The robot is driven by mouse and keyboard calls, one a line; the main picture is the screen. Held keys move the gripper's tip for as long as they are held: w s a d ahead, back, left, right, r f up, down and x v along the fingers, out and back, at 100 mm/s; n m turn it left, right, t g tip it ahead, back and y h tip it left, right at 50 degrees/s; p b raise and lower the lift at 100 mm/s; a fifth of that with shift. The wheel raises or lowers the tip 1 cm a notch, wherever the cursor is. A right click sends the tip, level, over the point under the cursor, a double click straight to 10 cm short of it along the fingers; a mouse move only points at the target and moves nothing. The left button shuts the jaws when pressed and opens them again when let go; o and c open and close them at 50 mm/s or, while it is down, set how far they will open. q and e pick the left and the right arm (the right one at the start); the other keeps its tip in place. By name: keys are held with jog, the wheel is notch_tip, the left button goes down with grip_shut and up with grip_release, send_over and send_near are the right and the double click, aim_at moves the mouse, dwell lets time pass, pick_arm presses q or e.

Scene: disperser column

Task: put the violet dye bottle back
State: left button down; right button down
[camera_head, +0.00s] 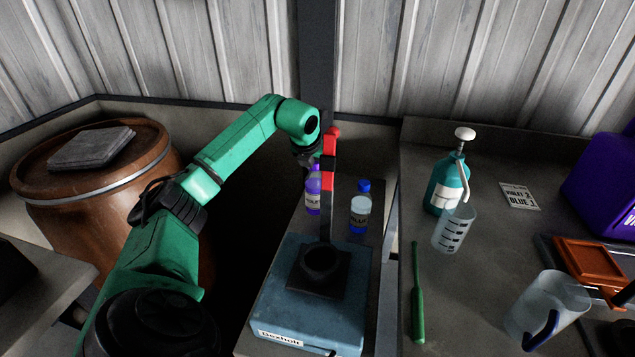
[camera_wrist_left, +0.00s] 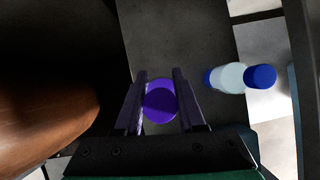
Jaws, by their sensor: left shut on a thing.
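The violet dye bottle (camera_head: 313,197) has a white label and stands upright, or nearly so, on the narrow dark ledge behind the blue Bexholt machine. My left gripper (camera_head: 315,165) is shut on it near its top. In the left wrist view my left gripper (camera_wrist_left: 160,100) has its two fingers on either side of the round violet cap (camera_wrist_left: 160,102). I cannot tell whether the bottle's base touches the ledge. The blue dye bottle (camera_head: 360,208) stands just to its right, apart from it; it also shows in the left wrist view (camera_wrist_left: 232,77). My right gripper is out of view.
The Bexholt machine (camera_head: 275,318) with a black cup (camera_head: 320,262) stands in front, and its red-and-black column (camera_head: 328,190) rises close to my gripper. A wooden barrel (camera_head: 60,195) is at left. The right bench holds a teal pump bottle (camera_head: 445,185), a measuring jug (camera_head: 455,232) and a card (camera_head: 519,196).

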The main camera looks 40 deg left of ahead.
pick_arm(q)
notch_tip(320, 180, down, 4)
jog(key=shift+f, duration=0.2)
jog(key=c, duration=0.5)
grip_release()
jog(key=b+v, duration=0.1)
jog(key=v, duration=1.1)
jog(key=shift+d+r, duration=0.1)
jog(key=shift+s, duration=0.1)
